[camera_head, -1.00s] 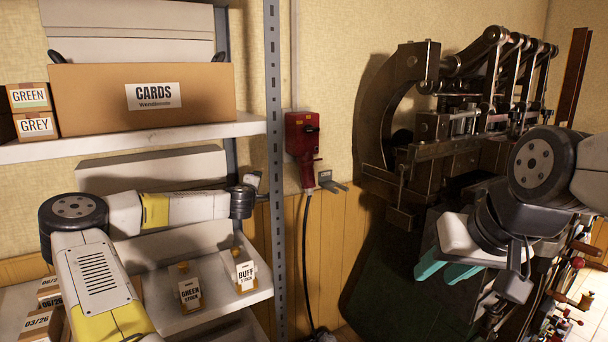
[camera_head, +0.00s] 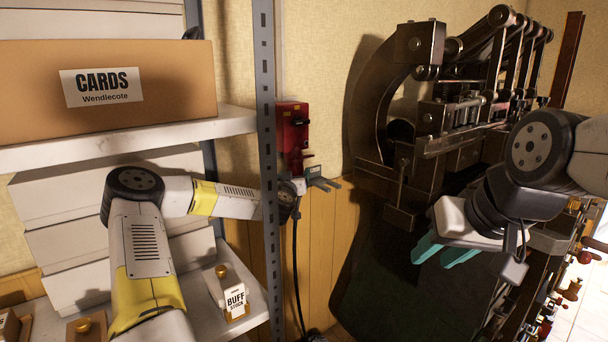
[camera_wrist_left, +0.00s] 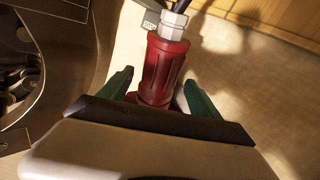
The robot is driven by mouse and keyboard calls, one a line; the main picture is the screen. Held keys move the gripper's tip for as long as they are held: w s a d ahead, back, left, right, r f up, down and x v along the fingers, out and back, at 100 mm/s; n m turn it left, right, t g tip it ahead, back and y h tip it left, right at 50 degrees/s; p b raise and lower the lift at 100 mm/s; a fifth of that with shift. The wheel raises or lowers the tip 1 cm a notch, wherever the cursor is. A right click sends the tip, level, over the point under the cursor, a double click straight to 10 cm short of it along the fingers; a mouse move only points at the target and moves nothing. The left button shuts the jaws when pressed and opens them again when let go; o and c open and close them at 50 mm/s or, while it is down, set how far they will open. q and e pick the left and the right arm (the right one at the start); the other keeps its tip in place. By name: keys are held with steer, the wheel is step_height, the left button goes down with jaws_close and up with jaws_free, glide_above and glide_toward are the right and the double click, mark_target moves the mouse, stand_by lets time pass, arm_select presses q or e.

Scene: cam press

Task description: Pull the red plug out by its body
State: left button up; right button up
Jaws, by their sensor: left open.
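The red plug (camera_wrist_left: 165,68) fills the middle of the left wrist view, with a pale metal collar and dark cable at its top end. My left gripper (camera_wrist_left: 158,92) is open, with one green finger on each side of the plug's body; I cannot tell whether either touches. In the head view the left gripper (camera_head: 324,183) is at the plug's lower part and hides much of it. The red socket box (camera_head: 292,122) is on the wall above. My right gripper (camera_head: 447,254) is open and empty in front of the dark press.
A grey slotted shelf post (camera_head: 266,190) stands in front of my left forearm. Shelves with a CARDS box (camera_head: 140,75) and small stock boxes are at the left. The dark metal press (camera_head: 400,130) stands to the right. The cable (camera_head: 297,270) hangs down the wall.

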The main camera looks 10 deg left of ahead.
mark_target(297, 168)
arm_select(q)
steer(key=w, duration=0.7)
steer(key=shift+w+a, duration=0.1)
steer(key=shift+w, duration=0.2)
jaws_close()
stand_by(0.4)
steer(key=shift+s+d+f, duration=0.15)
steer(key=shift+f, duration=0.55)
steer(key=shift+s+d+f, duration=0.15)
steer(key=shift+f, duration=0.55)
